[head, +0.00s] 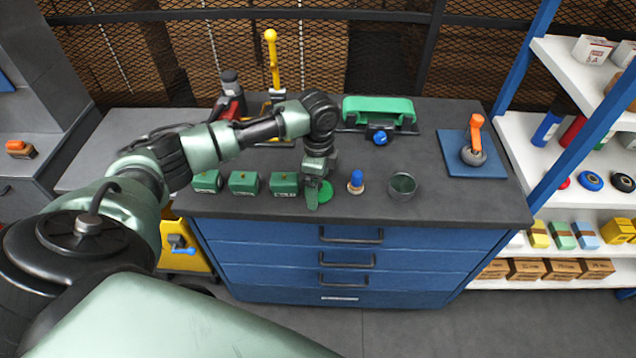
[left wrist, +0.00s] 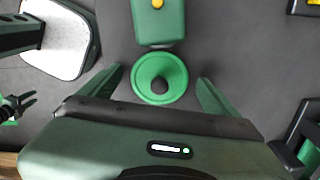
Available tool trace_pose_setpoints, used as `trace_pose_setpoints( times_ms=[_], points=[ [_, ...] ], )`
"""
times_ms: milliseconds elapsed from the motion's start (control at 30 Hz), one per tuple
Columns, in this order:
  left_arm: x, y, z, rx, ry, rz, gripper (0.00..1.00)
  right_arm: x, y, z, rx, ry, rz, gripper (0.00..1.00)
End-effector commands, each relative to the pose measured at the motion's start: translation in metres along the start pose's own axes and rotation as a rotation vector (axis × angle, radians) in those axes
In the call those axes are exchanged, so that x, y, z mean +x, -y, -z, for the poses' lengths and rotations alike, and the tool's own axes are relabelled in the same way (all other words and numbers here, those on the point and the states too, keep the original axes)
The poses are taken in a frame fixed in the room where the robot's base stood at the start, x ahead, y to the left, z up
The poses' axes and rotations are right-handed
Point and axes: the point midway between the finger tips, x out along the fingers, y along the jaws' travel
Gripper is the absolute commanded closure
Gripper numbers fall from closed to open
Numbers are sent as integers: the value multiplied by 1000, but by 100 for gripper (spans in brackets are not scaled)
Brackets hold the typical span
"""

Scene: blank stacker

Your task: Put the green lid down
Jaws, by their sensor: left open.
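The round green lid (head: 326,192) with a dark knob lies flat on the dark worktop (head: 450,205), near its front edge. My left gripper (head: 317,195) is over it and partly hides it in the head view. In the left wrist view the lid (left wrist: 147,83) sits between the two spread fingers of my left gripper (left wrist: 160,76), with a gap on each side. The left gripper is open and holds nothing. My right gripper cannot be made out.
Several green boxes (head: 243,183) stand left of the lid. A blue-topped stamp (head: 356,182) and a glass jar (head: 403,186) stand to its right. A green-topped holder (head: 378,108) is behind, and a blue mat (head: 460,166) lies further right. Worktop between jar and mat is clear.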

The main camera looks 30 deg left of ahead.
Motion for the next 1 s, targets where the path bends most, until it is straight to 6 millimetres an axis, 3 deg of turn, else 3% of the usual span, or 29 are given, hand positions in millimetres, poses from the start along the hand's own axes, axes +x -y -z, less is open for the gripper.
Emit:
trace_pose_setpoints(
  times_ms=[167, 267, 700, 1000],
  points=[
    [-7, 1, 0, 0, -1, 3, 9, 2, 0, 0, 0, 0, 0, 64],
    [-21, 2, 0, 1, -2, 6, 9, 6, 0, 0, 0, 0, 0, 64],
    [-107, 1, 0, -1, -1, 3, 9, 22, 0, -2, 0, -1, 0, 64],
    [-124, 0, 0, 0, -1, 0, 9, 24, 1, -1, 1, -1, 1, 64]
  ],
)
